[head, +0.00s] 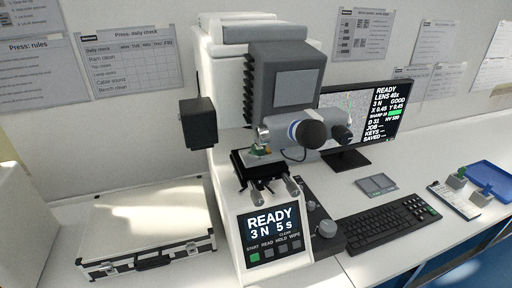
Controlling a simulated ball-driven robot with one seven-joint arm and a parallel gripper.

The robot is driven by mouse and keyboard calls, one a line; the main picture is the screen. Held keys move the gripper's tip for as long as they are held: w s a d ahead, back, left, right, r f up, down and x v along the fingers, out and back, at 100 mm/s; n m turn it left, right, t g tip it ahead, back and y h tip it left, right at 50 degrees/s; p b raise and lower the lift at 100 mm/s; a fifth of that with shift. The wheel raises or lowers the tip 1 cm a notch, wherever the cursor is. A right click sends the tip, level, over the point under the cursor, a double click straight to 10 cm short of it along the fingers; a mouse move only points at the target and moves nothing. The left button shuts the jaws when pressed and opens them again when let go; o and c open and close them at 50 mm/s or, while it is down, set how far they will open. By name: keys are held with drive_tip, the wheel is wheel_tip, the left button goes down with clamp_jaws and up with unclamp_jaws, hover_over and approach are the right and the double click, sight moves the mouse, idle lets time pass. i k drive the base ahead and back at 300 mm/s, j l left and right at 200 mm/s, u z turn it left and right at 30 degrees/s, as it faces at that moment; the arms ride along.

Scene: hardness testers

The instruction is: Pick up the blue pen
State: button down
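I cannot make out the blue pen with certainty. A small dark blue shape (487,189) shows at the far right, by a grey block at the front of the blue tray (480,168); it is too small to tell what it is. A white sheet or board (453,203) with dark print lies just left of it, with another small grey block at its upper edge. My gripper is not in view.
A white hardness tester (228,150) with a lit READY panel stands mid-bench. A monitor (365,112), black keyboard (387,224) and grey pad (376,184) are to its right. A closed silver case (145,225) lies left. The bench's front edge runs along the lower right.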

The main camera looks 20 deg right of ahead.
sight(489, 186)
drive_tip(key=z, duration=1.65)
drive_tip(key=i+u, duration=0.3)
drive_tip(key=i, duration=0.2)
drive_tip(key=i+l+u, duration=0.1)
drive_tip(key=i+u, duration=0.2)
drive_tip(key=i, duration=0.2)
drive_tip(key=i+l+u, duration=0.3)
drive_tip(key=i, duration=0.2)
drive_tip(key=i+j, duration=0.05)
drive_tip(key=j, duration=0.05)
